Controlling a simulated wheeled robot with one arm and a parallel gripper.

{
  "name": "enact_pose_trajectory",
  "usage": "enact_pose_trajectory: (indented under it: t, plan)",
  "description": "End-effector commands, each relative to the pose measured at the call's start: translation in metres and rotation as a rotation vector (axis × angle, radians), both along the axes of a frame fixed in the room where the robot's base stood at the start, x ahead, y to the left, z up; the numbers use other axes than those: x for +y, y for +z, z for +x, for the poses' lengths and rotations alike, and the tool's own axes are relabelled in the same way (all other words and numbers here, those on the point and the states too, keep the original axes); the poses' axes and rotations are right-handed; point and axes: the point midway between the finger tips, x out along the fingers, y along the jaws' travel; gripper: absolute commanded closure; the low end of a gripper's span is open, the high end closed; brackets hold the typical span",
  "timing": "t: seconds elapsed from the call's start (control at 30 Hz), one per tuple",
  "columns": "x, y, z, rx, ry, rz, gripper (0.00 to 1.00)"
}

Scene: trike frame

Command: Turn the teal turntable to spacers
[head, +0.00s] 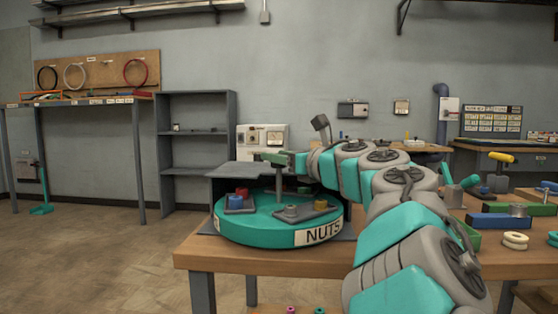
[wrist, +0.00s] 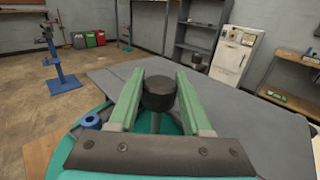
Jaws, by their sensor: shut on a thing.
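The teal turntable (head: 262,230) sits near the left end of the wooden bench. A label reading NUTS (head: 322,233) is on its rim, facing the front right; a second label at the left edge (head: 216,223) is too narrow to read. No spacers label is readable. A grey upright post with a dark knob (wrist: 160,94) rises from the turntable. My gripper (head: 277,158) is shut on this knob, with its green fingers on either side in the wrist view. The turntable's rear is hidden under a grey cover.
The grey cover (head: 245,170) stands over the turntable's back. A blue part (head: 238,199), a brass-coloured part (head: 321,204) and a grey nut-like part (head: 291,210) ride on the turntable. Blocks and rings (head: 515,240) lie on the bench at right.

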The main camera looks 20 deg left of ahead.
Motion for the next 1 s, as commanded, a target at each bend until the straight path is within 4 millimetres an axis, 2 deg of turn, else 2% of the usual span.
enact_pose_trajectory:
  t: [0.8, 0.83, 1.0]
  plan:
    - [0.0007, 0.0008, -0.0005, -0.001, 0.067, 0.001, 1.0]
    - [0.0007, 0.0009, -0.0005, -0.001, 0.067, 0.001, 0.5]
    - [0.0006, 0.0006, -0.0003, -0.001, 0.067, 0.001, 0.31]
